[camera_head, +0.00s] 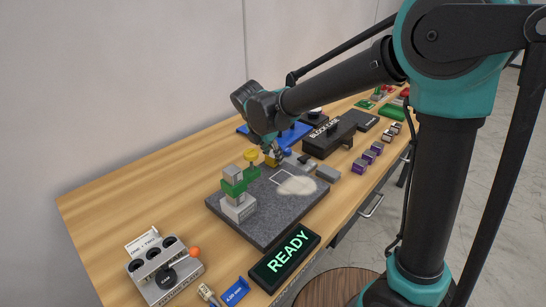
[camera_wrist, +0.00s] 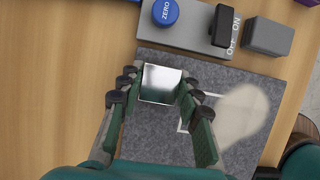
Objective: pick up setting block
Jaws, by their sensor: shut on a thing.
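The setting block (camera_wrist: 161,83) is a shiny silver, mirror-like block, seen in the wrist view between my two green-padded fingers. My gripper (camera_wrist: 158,88) is shut on it, one finger on each side. In the head view my gripper (camera_head: 272,154) reaches down over the far part of the dark granite bed (camera_head: 270,228). The block cannot be made out clearly there. I cannot tell whether it touches the granite. The bed also shows in the wrist view (camera_wrist: 150,135), with a white outlined square and a pale patch to the right of the block.
A grey-and-green stand (camera_head: 237,197) with a yellow knob is on the bed's left. A grey box (camera_wrist: 190,37) with a blue ZERO button and black switch lies just beyond the block. A READY display (camera_head: 286,258) and a grey holed holder (camera_head: 165,274) stand nearer.

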